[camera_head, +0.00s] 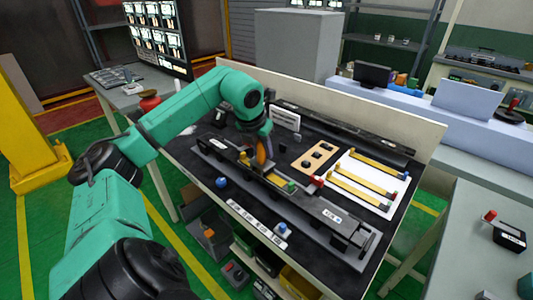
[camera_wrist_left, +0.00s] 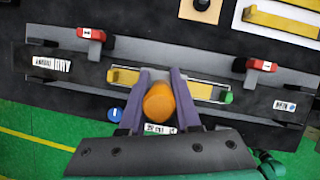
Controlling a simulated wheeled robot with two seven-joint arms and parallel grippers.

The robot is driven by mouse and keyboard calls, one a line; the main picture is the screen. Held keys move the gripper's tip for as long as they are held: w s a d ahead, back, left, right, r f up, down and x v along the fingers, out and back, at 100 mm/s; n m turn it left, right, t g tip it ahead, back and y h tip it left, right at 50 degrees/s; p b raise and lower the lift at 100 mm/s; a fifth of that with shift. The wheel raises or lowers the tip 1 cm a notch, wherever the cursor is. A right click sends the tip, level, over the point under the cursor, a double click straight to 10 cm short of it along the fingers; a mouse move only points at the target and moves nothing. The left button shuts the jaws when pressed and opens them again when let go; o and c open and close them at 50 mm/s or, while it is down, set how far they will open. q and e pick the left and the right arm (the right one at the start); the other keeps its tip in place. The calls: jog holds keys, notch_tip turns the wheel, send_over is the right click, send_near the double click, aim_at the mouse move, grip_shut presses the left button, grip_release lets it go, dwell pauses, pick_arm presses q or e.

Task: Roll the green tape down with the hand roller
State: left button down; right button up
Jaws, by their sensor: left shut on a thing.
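My left gripper (camera_head: 262,135) reaches down over the dark fixture on the bench. In the left wrist view its two purple fingers (camera_wrist_left: 160,78) are shut on the orange handle of the hand roller (camera_wrist_left: 159,104), which also shows in the head view (camera_head: 262,154). The handle hides the roller's lower end, so I cannot tell whether it touches the strip below. A yellow strip (camera_wrist_left: 126,77) lies along the fixture under the gripper. A green piece, apparently the tape's end (camera_wrist_left: 227,97), shows at the strip's right end; it also shows in the head view (camera_head: 290,186). My right gripper is not in view.
Red clamps stand on the fixture at left (camera_wrist_left: 91,34) and right (camera_wrist_left: 260,65) in the wrist view. A white board (camera_head: 350,198) with yellow strips and a tan block (camera_head: 312,157) lie behind. Blue knobs (camera_head: 282,228) stand near the front edge. A low wall (camera_head: 395,125) closes the back.

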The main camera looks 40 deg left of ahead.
pick_arm(q)
jog(key=shift+s+a+f+b, duration=0.15)
jog(key=shift+a+b, duration=0.2)
jog(key=shift+a, duration=0.45)
jog(key=shift+a+f+b, duration=0.15)
jog(key=shift+a+b, duration=0.2)
jog(key=shift+a, duration=0.4)
jog(key=shift+r, duration=0.1)
jog(key=shift+d+p, duration=0.35)
jog(key=shift+d, duration=0.05)
jog(key=shift+d+r+p, duration=0.1)
jog(key=shift+d+p, duration=1)
jog(key=shift+d, duration=0.35)
jog(key=shift+w+d+p, duration=0.2)
jog(key=shift+d+p, duration=1.95)
jog(key=shift+d, duration=0.45)
